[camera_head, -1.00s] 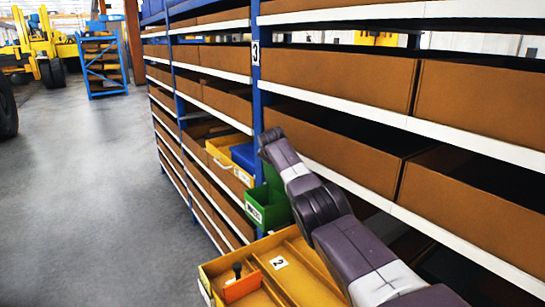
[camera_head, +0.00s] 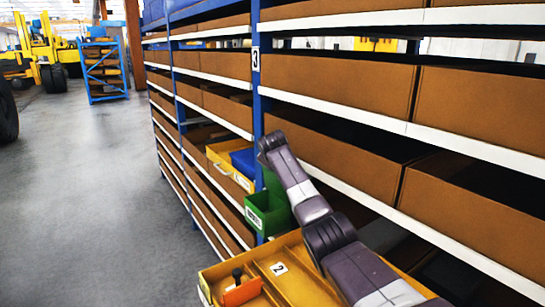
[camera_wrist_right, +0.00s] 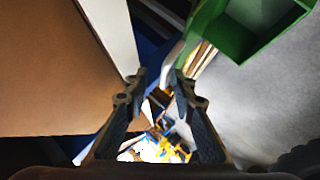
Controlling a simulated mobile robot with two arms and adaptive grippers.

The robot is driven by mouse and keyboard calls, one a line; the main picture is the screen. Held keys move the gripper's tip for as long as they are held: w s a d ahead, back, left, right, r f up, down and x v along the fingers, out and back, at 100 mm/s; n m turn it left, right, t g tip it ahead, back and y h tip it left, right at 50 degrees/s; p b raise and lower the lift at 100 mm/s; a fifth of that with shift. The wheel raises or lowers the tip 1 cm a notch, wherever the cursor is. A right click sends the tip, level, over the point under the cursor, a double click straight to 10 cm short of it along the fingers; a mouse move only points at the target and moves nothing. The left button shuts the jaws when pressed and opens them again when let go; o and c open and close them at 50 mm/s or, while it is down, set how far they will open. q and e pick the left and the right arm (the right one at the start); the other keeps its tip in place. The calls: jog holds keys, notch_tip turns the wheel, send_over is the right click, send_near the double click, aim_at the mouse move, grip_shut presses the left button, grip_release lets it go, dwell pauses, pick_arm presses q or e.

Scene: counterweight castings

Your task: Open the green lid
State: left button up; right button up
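A green box (camera_head: 268,215) with a label on its front stands beside the shelving, behind the yellow tray. A taller green panel (camera_head: 275,182) rises at its back; I cannot tell for sure whether this is the lid. In the right wrist view the green box (camera_wrist_right: 262,28) is at the upper right, its inside showing dark. My right arm reaches up past the box in the head view, its gripper hidden there. In the wrist view my right gripper (camera_wrist_right: 158,88) is open, with nothing between its fingers, apart from the box. My left gripper is not in view.
A yellow bin (camera_head: 228,172) holding a blue box (camera_head: 243,160) is behind. Shelving with brown boxes (camera_head: 340,85) fills the right.

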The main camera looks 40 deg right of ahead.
jog(key=v, duration=0.9)
jog(key=shift+r, duration=0.1)
